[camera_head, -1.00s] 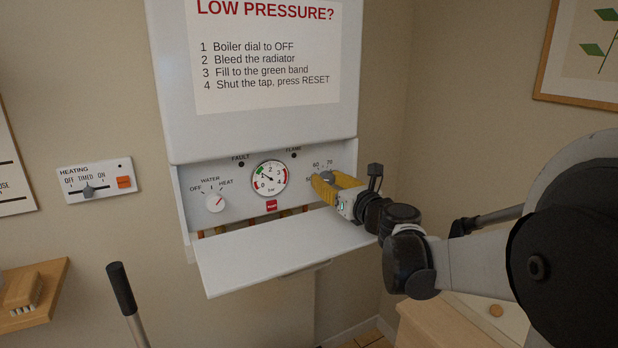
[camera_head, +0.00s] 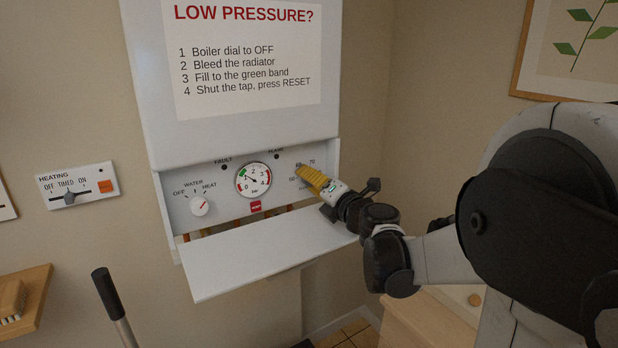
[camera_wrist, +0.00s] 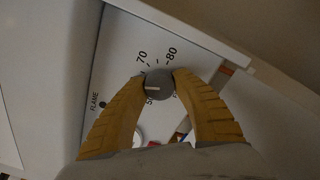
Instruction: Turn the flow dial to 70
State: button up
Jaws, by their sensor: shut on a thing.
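The flow dial (camera_wrist: 158,84) is a small round grey knob with a white pointer line. My gripper (camera_wrist: 158,80) is shut on it, one yellow ribbed finger on each side. In the wrist view the pointer line aims left, toward the left finger. The 70 shows at its upper left and the 80 at its upper right; other numbers are partly hidden by the fingers. In the head view my gripper (camera_head: 309,175) reaches the right end of the boiler panel (camera_head: 228,212), and its fingers cover the dial.
A white flap (camera_head: 270,252) juts out below the panel, close under my gripper. The water knob (camera_head: 200,206), pressure gauge (camera_head: 253,180) and red reset button (camera_head: 255,206) lie to the left. A heating slider (camera_head: 77,186) is on the wall.

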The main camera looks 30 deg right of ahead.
jog(key=m, duration=0.4)
jog(key=shift+r+m+p, duration=0.1)
jog(key=shift+m+p, duration=0.2)
jog(key=shift+p, duration=0.05)
jog(key=shift+m, duration=2.5)
jog(key=o, duration=1.2)
jog(key=s, duration=1.2)
jog(key=shift+d, duration=0.2)
